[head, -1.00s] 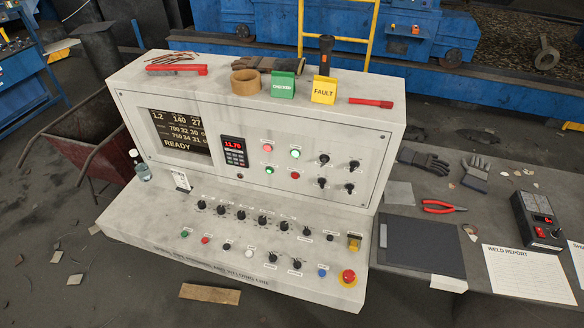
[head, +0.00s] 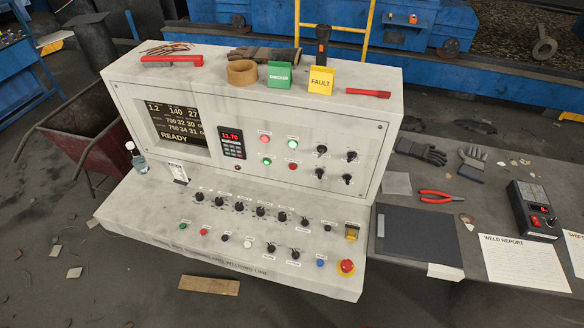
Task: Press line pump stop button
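The grey control console (head: 140,218) stands in the middle of the head view, with an upright panel and a sloped lower panel. The button labels are too small to read, so I cannot tell which one is the line pump stop button. On the sloped panel, a red button (head: 203,231) sits beside a green button (head: 183,226) at the left. The upright panel has a dark red button (head: 293,166) and a lit red one (head: 265,139), beside green ones (head: 292,144). A red mushroom button (head: 346,267) is at the lower right corner. Neither gripper is in view.
Tape (head: 242,73), a green sign (head: 279,76) and a yellow FAULT sign (head: 320,81) stand on the console top. A bottle (head: 138,158) stands at its left. The right-hand table (head: 395,184) holds gloves, red pliers (head: 441,197) and papers. Floor in front is mostly clear.

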